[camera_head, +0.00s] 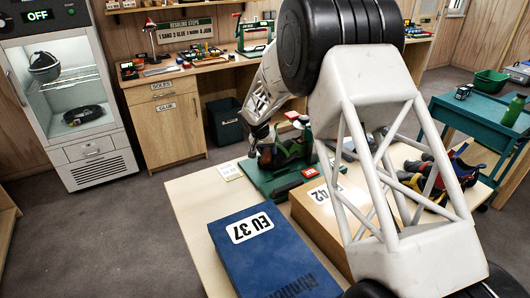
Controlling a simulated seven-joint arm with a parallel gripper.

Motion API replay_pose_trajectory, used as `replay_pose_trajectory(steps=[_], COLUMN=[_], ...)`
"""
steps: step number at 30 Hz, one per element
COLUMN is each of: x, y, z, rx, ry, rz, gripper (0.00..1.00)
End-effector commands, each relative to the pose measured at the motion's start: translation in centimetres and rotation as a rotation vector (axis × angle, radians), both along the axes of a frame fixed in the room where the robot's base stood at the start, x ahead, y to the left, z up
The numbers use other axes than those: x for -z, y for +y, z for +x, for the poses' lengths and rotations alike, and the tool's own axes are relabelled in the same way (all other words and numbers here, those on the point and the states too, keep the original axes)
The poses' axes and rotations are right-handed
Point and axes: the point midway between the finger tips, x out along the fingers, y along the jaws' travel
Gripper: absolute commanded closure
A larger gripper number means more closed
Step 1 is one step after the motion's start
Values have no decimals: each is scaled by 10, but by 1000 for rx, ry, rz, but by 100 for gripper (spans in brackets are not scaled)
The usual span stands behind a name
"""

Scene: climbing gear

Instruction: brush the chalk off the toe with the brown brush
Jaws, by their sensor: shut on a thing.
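A climbing shoe (286,152), dark with green and orange parts, sits on a green stand (268,184) at the far left end of the pale table. My gripper (256,146) is at the left side of the shoe, pointing down close to it. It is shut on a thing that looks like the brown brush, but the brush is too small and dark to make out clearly. I cannot tell whether it touches the shoe. Chalk on the toe cannot be made out at this size.
A blue box marked EU 37 (267,262) and a cardboard box (309,219) stand in front of the stand. More colourful shoes (439,176) lie at the right. My arm hides much of the table's middle.

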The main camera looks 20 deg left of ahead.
Motion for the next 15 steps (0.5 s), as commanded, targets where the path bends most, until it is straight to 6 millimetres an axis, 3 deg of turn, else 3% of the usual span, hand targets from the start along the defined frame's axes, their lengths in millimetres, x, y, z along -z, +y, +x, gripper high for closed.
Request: replay_pose_trajectory(steps=[15], x=[-2], y=[-9], z=[8], rx=[0], ry=[3], rz=[-2], gripper=[78])
